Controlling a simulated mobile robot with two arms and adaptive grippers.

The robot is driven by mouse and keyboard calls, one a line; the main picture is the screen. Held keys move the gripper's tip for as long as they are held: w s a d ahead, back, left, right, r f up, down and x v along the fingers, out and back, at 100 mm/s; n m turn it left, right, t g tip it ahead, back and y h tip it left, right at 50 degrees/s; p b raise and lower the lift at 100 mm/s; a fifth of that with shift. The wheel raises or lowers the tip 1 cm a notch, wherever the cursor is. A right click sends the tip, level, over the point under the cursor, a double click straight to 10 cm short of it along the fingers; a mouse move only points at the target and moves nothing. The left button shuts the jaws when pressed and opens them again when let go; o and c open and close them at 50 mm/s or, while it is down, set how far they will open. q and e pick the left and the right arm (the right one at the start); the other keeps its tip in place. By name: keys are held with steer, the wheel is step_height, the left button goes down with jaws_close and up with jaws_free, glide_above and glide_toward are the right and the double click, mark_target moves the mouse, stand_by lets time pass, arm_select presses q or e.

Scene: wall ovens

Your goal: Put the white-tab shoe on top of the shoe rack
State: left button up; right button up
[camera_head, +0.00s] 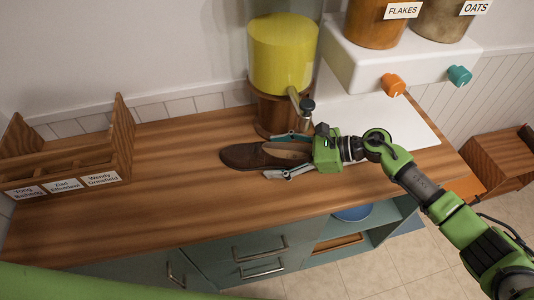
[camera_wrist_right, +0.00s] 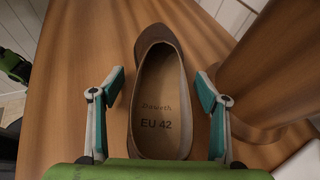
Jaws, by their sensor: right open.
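A brown slip-on shoe (camera_head: 243,156) lies on the wooden counter, toe to the left. In the right wrist view the shoe (camera_wrist_right: 142,40) shows a tan insole printed with a name and "EU 42". No white tab shows on it. My right gripper (camera_head: 277,155) is open at the heel end, one finger on each side of the shoe. In the wrist view its fingers (camera_wrist_right: 160,85) stand apart from the shoe's sides. I cannot make out a shoe rack for certain.
A yellow dispenser (camera_head: 283,55) on a wooden base stands right behind the shoe. A white cereal dispenser (camera_head: 400,62) is at the back right. A wooden organizer (camera_head: 70,165) with name labels is at the left. A low wooden unit (camera_head: 500,160) stands right of the counter.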

steer(key=shift+c, duration=0.3)
arm_select(q)
steer(key=shift+s, duration=0.25)
arm_select(e)
steer(key=c, duration=1.4)
arm_select(q)
steer(key=shift+f, duration=0.15)
arm_select(e)
steer(key=shift+r, duration=0.2)
